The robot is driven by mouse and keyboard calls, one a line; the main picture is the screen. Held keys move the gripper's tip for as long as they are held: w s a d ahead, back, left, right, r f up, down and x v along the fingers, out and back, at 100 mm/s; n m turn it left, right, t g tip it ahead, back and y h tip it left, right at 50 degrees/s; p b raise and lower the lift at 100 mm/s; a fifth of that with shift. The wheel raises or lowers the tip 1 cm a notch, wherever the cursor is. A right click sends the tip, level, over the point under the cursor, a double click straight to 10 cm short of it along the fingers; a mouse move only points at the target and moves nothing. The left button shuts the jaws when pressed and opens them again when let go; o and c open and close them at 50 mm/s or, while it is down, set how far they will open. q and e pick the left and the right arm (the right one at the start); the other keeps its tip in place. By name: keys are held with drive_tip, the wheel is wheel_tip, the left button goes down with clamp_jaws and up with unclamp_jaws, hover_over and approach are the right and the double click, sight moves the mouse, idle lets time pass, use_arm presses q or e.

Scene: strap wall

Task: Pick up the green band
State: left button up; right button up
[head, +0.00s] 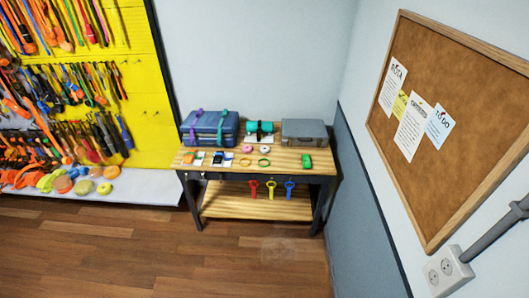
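A small green ring-shaped band (264,163) lies on the wooden top of the workbench (283,170), near its middle. A brighter green item (307,161) lies farther right on the same top; it is too small to tell whether it is also a band. A pinkish-orange ring (245,162) lies just left of the green ring, apart from it. Neither of my grippers is in the head view.
Two cases (210,128) (305,132) and a teal roll (259,128) stand along the bench's back. Red, yellow and blue loops (271,189) hang at its front. A yellow tool wall (145,90) is left, a corkboard (450,110) right. The wooden floor (150,250) before the bench is clear.

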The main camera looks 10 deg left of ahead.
use_arm(q)
drive_tip(key=o, duration=1.1)
drive_tip(key=shift+w+d, duration=0.1)
